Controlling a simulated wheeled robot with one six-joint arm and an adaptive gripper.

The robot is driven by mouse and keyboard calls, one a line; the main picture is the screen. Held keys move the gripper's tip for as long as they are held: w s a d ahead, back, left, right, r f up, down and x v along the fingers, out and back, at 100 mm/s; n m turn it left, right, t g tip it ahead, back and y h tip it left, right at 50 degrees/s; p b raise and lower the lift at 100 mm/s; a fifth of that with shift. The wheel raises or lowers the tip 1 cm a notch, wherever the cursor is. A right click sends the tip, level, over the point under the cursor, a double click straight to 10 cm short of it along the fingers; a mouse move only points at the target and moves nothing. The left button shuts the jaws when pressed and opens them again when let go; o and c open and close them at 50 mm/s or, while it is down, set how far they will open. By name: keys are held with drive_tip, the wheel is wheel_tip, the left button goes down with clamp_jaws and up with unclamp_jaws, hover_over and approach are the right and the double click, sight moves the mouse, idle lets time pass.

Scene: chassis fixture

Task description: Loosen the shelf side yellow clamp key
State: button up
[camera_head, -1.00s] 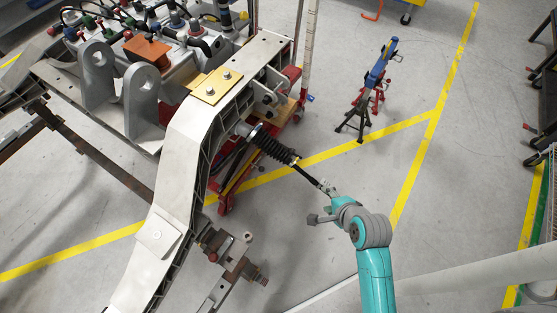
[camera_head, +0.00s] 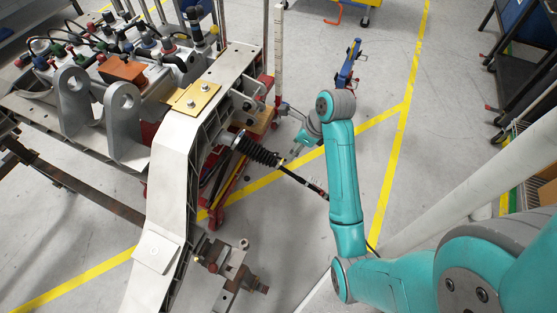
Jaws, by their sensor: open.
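A yellow-gold clamp plate (camera_head: 192,97) with two bolt heads lies on top of the pale chassis rail (camera_head: 172,175). I cannot make out a separate clamp key on it. My gripper (camera_head: 295,150) is small and partly hidden by my own wrist. It is open and empty, to the right of the rail and close to the black coil-sleeved strut (camera_head: 257,150). It is well apart from the yellow plate. I cannot tell whether it touches the strut.
A red wheeled jack stands under the rail, with a tall pale upright (camera_head: 278,50) beside it. A blue-topped stand (camera_head: 348,65) is beyond my arm. Dark shelving (camera_head: 520,60) stands at the right. A rusty bracket (camera_head: 228,265) juts out at lower centre.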

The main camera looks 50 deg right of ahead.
sight(282, 161)
drive_tip(key=x, duration=1)
drive_tip(key=shift+f, duration=0.15)
